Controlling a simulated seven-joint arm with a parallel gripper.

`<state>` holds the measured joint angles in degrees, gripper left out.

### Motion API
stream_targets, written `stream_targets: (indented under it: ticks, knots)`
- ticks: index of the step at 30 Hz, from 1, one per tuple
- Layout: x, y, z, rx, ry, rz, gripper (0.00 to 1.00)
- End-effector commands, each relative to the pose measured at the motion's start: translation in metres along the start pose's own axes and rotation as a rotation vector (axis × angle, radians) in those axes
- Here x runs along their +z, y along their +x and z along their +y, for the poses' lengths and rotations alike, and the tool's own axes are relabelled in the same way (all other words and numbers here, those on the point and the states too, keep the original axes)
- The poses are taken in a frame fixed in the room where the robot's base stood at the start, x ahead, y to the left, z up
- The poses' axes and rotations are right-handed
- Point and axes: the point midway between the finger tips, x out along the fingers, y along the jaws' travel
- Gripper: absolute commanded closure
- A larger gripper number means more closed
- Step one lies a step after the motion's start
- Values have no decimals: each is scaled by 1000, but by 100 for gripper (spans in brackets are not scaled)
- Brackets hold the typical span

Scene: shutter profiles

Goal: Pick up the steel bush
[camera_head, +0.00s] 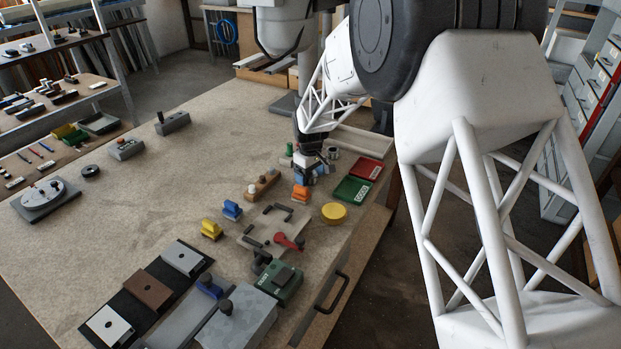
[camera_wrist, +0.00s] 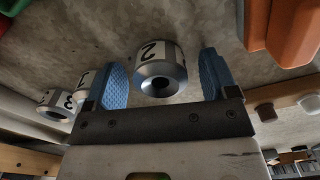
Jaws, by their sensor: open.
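A steel bush (camera_wrist: 160,68) with a white band marked "2" stands between the blue finger pads of my gripper (camera_wrist: 164,82) in the wrist view. The pads sit on either side with visible gaps, so my gripper is open around it, not closed on it. Two similar steel-coloured bushes with number bands, one at the far left (camera_wrist: 53,108) and one by the left finger (camera_wrist: 82,88), lie outside the jaws. In the head view my gripper (camera_head: 306,174) is low over the bench's right part and hides the bush between its fingers. A small steel bush (camera_head: 333,153) shows just right of it.
An orange block (camera_head: 300,193) and a wooden block with pegs (camera_head: 262,184) stand close to my gripper. Red (camera_head: 368,168) and green (camera_head: 353,190) trays lie to its right, with a yellow disc (camera_head: 333,213) nearer.

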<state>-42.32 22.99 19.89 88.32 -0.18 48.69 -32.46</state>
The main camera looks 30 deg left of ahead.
Motion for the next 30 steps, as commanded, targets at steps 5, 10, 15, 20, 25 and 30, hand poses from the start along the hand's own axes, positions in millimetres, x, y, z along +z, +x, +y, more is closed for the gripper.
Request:
stream_targets:
  ticks: [5, 10, 15, 20, 25, 30]
  knots:
    - [0, 0, 0, 0, 0, 0, 22]
    - [0, 0, 0, 0, 0, 0, 48]
    - [0, 0, 0, 0, 0, 0, 74]
    - [0, 0, 0, 0, 0, 0, 84]
    - [0, -1, 0, 0, 0, 0, 84]
    - [0, -9, 0, 0, 0, 1, 84]
